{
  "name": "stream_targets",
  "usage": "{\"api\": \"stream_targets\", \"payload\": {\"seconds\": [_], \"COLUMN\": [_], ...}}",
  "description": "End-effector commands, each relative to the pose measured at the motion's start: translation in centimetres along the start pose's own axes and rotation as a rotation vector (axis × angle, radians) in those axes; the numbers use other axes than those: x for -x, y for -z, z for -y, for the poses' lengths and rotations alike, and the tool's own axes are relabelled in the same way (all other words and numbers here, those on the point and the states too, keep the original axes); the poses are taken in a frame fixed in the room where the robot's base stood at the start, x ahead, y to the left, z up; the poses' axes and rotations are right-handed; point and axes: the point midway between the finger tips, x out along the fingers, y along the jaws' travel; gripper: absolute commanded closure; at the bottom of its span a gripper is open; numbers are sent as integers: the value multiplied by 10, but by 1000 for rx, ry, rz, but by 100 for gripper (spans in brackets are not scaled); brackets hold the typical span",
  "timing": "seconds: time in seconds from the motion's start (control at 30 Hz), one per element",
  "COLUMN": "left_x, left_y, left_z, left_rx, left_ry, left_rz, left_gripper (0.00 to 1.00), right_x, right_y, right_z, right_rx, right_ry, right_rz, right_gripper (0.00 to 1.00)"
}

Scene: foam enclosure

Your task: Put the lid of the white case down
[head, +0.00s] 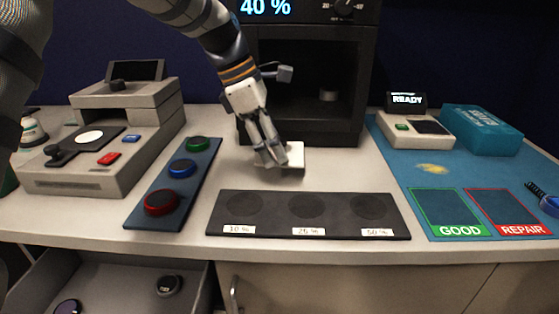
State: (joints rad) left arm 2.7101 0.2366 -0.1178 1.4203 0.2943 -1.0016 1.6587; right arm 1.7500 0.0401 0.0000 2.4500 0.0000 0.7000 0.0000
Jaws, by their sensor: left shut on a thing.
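The small white case (293,153) is on the grey counter, in front of the dark open chamber. My left gripper (270,157) reaches down from the upper left, its fingers at the left part of the case. It is shut on what looks like the lid of the case. The fingers hide part of the white surface, so I cannot tell how far the lid is raised. My right gripper is not in view.
A black chamber (259,95) with a small item inside stands behind. A dark board (273,222) with percent labels lies in front. A button strip (136,217) and grey machine (70,178) are left. A blue mat (385,155) is right. A drawer (115,285) is open below.

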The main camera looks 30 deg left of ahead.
Motion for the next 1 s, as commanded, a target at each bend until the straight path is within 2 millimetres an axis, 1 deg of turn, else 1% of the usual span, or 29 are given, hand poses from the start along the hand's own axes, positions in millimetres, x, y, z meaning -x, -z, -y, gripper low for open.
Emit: {"api": "stream_targets", "payload": {"seconds": [0.03,0.13,0.2,0.33,0.63,0.67,0.7,0.73,0.77,1.0], "left_x": [-7,-13,-23,-43,-46,-47,-46,-46,-46,-46], "left_y": [1,0,0,10,11,11,11,11,11,11], "left_z": [-3,-7,-12,-10,-10,-10,-10,-10,-10,-10], "left_rx": [2,1,2,2,-1,-1,-1,-1,-1,-1], "left_ry": [3,3,4,1,-3,-3,-3,-3,-3,-2], "left_rz": [-2,-2,-2,1,1,1,1,1,1,1], "left_gripper": [81,81,81,81,81,50,41,34,31,31], "right_x": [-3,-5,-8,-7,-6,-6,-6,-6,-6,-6], "right_y": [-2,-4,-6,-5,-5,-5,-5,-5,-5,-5], "right_z": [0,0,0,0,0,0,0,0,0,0], "right_rx": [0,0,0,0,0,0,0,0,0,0], "right_ry": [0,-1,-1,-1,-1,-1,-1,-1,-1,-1], "right_rz": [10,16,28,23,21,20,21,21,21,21], "right_gripper": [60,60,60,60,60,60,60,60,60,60]}}
